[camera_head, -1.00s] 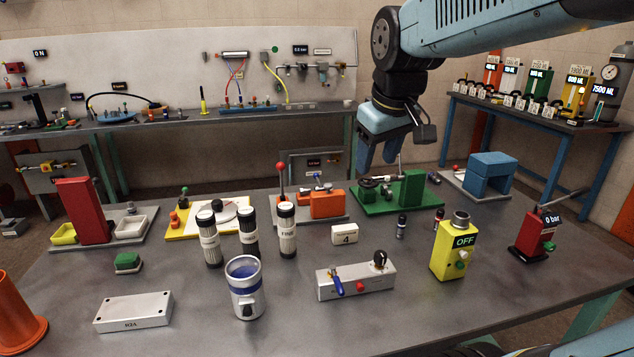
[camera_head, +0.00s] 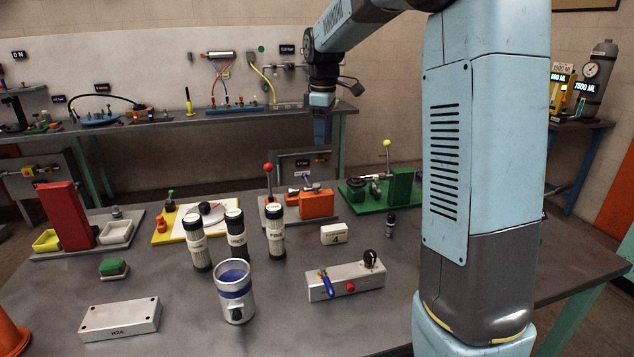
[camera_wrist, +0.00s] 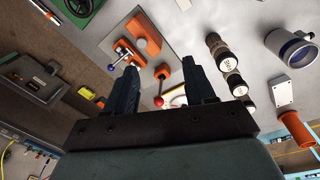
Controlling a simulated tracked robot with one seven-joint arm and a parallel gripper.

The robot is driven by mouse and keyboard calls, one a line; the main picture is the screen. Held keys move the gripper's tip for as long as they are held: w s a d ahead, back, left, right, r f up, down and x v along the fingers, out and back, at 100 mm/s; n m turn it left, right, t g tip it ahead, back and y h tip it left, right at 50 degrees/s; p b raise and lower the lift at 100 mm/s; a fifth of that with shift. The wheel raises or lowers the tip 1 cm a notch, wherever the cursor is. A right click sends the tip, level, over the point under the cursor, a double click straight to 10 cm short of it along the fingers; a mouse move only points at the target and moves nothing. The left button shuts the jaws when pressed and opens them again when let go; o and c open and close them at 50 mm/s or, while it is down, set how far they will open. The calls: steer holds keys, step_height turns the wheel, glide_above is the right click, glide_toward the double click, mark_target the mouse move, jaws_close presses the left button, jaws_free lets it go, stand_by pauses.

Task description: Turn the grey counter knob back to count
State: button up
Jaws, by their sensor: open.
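A grey counter box (camera_head: 345,281) stands on the front table in the head view. It carries a black knob (camera_head: 370,258) on top at its right end, a red button, and a blue lever at its left. The knob's pointer direction is too small to read. A white block marked 4 (camera_head: 334,234) stands behind the box. My gripper (camera_head: 321,138) is far behind the box, up beyond the table's back part, fingers pointing down. In the wrist view my gripper (camera_wrist: 160,66) is open and empty. The knob cannot be made out in the wrist view.
A blue-banded cup (camera_head: 235,295) and dark filter cylinders (camera_head: 276,232) stand left of the box. A red-ball lever (camera_head: 268,168) stands by an orange block (camera_head: 316,204), and a green fixture (camera_head: 400,187) is at the back. My arm hides the table's right side.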

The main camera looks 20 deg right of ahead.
mark_target(316, 185)
steer(key=w+f+n+g, duration=0.1)
steer(key=w+f+n, duration=0.2)
steer(key=w+f, duration=0.35)
steer(key=f, duration=0.8)
steer(key=w+f, duration=0.1)
steer(key=f, duration=0.3)
steer(key=shift+d, duration=0.2)
